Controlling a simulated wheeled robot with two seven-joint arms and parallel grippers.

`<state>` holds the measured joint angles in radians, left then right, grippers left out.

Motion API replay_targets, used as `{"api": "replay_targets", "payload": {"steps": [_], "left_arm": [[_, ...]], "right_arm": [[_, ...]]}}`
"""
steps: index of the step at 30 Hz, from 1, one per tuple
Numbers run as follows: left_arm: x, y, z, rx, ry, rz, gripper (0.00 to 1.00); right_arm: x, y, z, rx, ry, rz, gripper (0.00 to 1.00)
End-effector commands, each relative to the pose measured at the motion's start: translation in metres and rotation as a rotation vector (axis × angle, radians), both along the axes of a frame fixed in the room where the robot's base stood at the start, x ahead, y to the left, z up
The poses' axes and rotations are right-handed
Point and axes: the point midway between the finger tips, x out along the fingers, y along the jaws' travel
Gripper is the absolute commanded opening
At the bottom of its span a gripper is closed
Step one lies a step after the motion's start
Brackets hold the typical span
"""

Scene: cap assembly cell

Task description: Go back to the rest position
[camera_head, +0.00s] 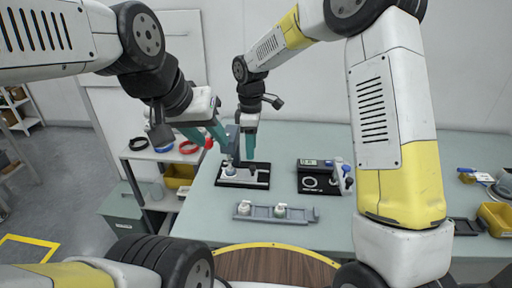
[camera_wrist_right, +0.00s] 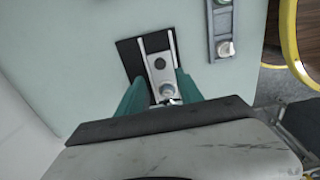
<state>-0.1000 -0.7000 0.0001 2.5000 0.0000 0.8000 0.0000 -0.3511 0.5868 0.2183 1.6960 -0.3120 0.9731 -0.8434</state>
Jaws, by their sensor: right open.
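My left gripper (camera_head: 222,146), with teal fingers, reaches in from the left, above the left side of the black fixture (camera_head: 262,184). My right gripper (camera_head: 250,150) reaches across from the right and points down over the same fixture. In the right wrist view its two teal fingers (camera_wrist_right: 160,95) stand apart, with nothing held. That view shows the fixture's metal plate (camera_wrist_right: 158,62) and a round silver part (camera_wrist_right: 167,90) between the fingers. The fingers and a grey upright piece partly hide the fixture in the head view.
A grey tray (camera_head: 262,219) with two white-topped parts lies in front on the pale green table (camera_head: 330,228). A second black fixture (camera_head: 312,184) stands to the right. A shelf with coloured rings (camera_head: 189,147) and a yellow bin (camera_head: 180,172) is left. A small yellow bin (camera_head: 497,218) sits far right.

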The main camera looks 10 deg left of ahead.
Motion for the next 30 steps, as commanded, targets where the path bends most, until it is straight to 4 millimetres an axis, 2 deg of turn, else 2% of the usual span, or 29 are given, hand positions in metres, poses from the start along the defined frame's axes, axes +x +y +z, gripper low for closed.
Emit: {"api": "replay_targets", "payload": {"steps": [3, 14, 17, 20, 23, 27, 30], "left_arm": [[0.0, 0.0, 0.0, 0.0, 0.0, 0.0, 0.36], [0.0, 0.0, 0.0, 0.0, 0.0, 0.0, 0.36], [0.0, 0.0, 0.0, 0.0, 0.0, 0.0, 0.36], [0.0, 0.0, 0.0, 0.0, 0.0, 0.0, 0.36], [0.0, 0.0, 0.0, 0.0, 0.0, 0.0, 0.36], [0.0, 0.0, 0.0, 0.0, 0.0, 0.0, 0.36], [0.0, 0.0, 0.0, 0.0, 0.0, 0.0, 0.36]], "right_arm": [[0.0, 0.0, 0.01, 0.0, 0.0, 0.0, 0.43], [-0.001, -0.001, 0.014, 0.0, 0.0, -0.002, 0.43], [-0.002, -0.008, 0.023, 0.006, -0.012, -0.032, 0.43], [-0.007, -0.027, 0.045, 0.021, -0.041, -0.114, 0.43], [-0.02, -0.056, 0.075, 0.05, -0.081, -0.249, 0.43], [-0.046, -0.098, 0.113, 0.104, -0.138, -0.464, 0.43], [-0.069, -0.127, 0.135, 0.152, -0.172, -0.619, 0.43]]}}
